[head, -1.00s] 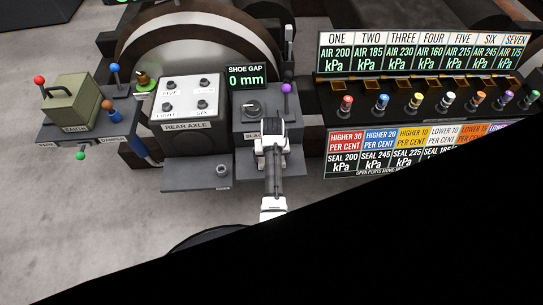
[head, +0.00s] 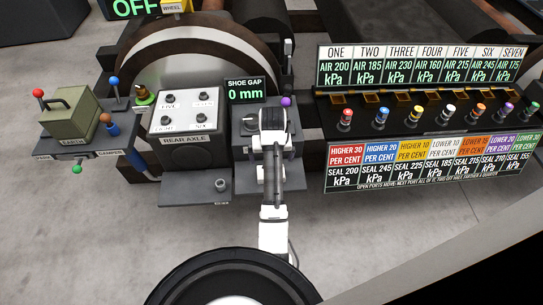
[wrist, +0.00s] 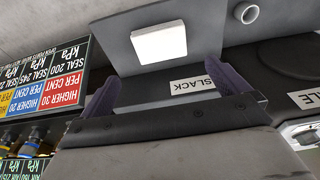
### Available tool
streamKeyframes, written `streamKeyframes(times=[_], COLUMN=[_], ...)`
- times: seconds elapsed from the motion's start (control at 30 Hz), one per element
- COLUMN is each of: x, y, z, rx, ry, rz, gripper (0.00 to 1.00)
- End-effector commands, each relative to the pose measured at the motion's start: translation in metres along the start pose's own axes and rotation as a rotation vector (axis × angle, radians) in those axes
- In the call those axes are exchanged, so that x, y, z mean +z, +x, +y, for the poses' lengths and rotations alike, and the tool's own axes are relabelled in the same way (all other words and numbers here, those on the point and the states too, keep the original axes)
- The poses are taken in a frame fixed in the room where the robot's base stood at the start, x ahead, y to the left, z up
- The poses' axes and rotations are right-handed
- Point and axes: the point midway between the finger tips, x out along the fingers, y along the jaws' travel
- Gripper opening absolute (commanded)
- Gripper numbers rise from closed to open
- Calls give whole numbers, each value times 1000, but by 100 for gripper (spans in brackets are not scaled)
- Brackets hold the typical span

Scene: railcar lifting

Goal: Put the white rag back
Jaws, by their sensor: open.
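A flat white square (wrist: 158,42) lies on a grey shelf (wrist: 125,28) in the wrist view; it looks like the white rag, though its cloth texture cannot be made out. My gripper (wrist: 162,66) is open, its two dark purple fingers spread on either side of the view below the square. Nothing shows between the fingers, and they appear apart from the square. The SLACK label (wrist: 195,84) is just past the fingers. In the head view my gripper (head: 273,118) is over the slack box (head: 243,143), and my arm hides the shelf there.
The rear axle box (head: 184,118) and an earth lever box (head: 66,115) stand to the left. A row of coloured fittings (head: 412,118) and a pressure chart (head: 420,165) are to the right. The shoe gap display (head: 245,90) reads 0 mm. The grey floor in front is open.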

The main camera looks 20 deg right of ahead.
Motion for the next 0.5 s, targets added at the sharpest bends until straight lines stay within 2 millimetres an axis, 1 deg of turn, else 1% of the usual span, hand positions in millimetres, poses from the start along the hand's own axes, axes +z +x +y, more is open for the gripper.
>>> streamKeyframes(times=[0.03,0.13,0.37,0.43,0.47,0.5], x=[-1,0,0,-3,-7,-15], y=[-5,-12,-14,-16,-18,-22], z=[0,0,0,-4,-8,-17], rx=[0,0,0,1,1,3], ry=[0,0,0,-8,-18,-38], rz=[2,1,0,14,30,67], gripper=[100,100,100,100,100,100])
